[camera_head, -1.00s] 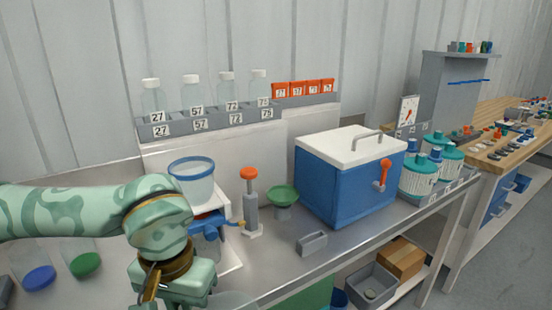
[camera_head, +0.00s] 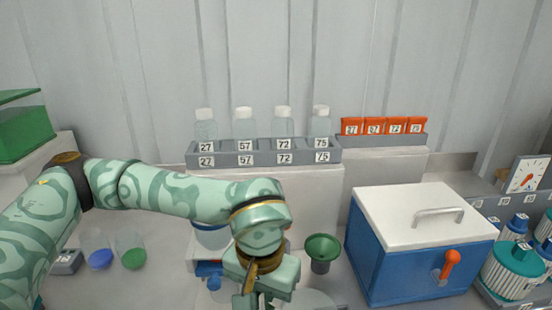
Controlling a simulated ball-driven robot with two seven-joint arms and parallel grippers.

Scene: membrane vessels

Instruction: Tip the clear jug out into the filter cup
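My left arm crosses the view from the left, with its gripper (camera_head: 262,300) pointing down at the bottom edge. Its fingertips are cut off, so I cannot tell whether it is open or shut. A pale, clear rounded shape, perhaps the clear jug (camera_head: 318,299), shows just right of the gripper, mostly below the frame. I cannot tell if the gripper touches it. The filter cup, with a blue rim (camera_head: 211,236), is mostly hidden behind my forearm. My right gripper is not in view.
A green funnel (camera_head: 322,248) stands right of my gripper. A blue cooler with a white lid (camera_head: 425,215) is further right. Numbered bottles stand in a grey rack (camera_head: 262,152) behind. Two clear cups with blue (camera_head: 100,259) and green (camera_head: 133,259) contents sit at left.

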